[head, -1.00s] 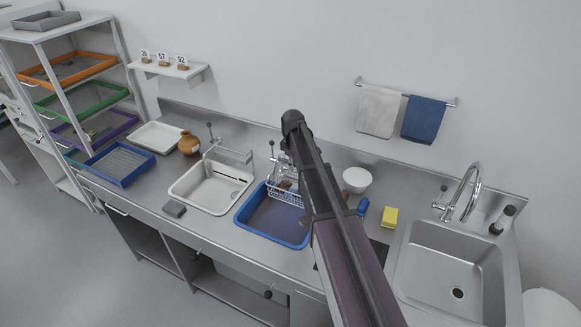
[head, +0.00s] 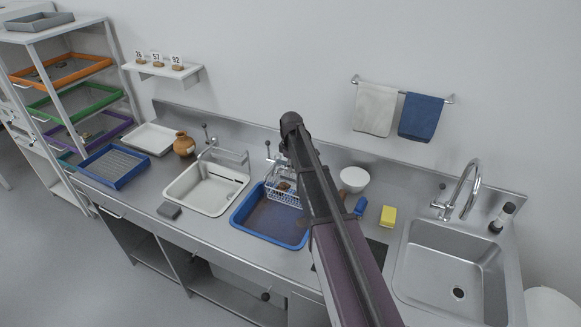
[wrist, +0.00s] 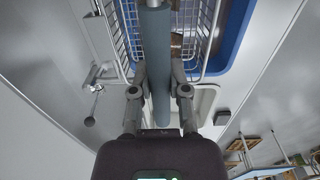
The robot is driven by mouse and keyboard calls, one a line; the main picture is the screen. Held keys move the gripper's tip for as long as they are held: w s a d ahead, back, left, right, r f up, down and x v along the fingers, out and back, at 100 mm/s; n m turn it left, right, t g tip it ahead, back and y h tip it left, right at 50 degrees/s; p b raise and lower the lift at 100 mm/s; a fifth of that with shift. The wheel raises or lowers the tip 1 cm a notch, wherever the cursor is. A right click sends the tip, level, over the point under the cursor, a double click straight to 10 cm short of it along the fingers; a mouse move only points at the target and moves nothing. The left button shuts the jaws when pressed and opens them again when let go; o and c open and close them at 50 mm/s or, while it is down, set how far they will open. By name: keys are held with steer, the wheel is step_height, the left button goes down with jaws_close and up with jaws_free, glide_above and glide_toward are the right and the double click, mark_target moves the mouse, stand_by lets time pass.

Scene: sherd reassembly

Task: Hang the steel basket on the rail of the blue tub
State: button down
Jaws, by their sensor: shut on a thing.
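The steel wire basket (head: 284,196) is at the back of the blue tub (head: 262,222), inside or just over it. Whether it touches the rail is not clear. In the wrist view the basket's wires (wrist: 112,38) show on both sides of a grey-blue bar, with a brown piece (wrist: 177,42) inside. The blue tub's rim (wrist: 236,40) runs to the right of the basket. My gripper (wrist: 160,92) is shut on the bar, which seems to be the basket's handle. In the head view my arm partly hides the gripper and the tub's right side.
A white tub (head: 207,190) stands left of the blue tub. A white bowl (head: 354,179), a yellow sponge (head: 388,216) and a steel sink (head: 455,265) are to the right. A tap (wrist: 98,75) shows close to the basket in the wrist view.

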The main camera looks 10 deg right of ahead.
steer(key=shift+f, duration=0.35)
stand_by(0.6)
steer(key=c, duration=0.5)
jaws_free()
steer(key=shift+c, duration=0.2)
steer(key=shift+r, duration=0.1)
